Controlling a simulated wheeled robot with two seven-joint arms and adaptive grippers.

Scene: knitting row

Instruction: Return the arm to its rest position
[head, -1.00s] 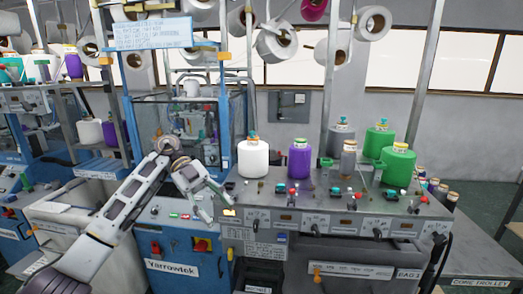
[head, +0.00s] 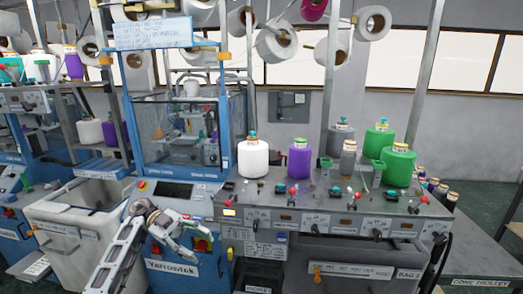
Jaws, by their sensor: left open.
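My left gripper (head: 198,232) is in the head view at the lower left of centre, in front of the blue Yarrowtek machine's front panel (head: 172,262). Its fingers point to the right and a little down. It is open and I see nothing between the fingers. It hides part of the panel near a red switch (head: 202,245). I cannot tell whether it touches the panel. My right gripper is not in view.
A grey worktop (head: 330,203) to the right carries a white cone (head: 253,157), a purple cone (head: 300,159) and green cones (head: 398,166). A glazed blue cabinet (head: 180,125) stands behind the gripper. A pale bin (head: 75,225) stands at left.

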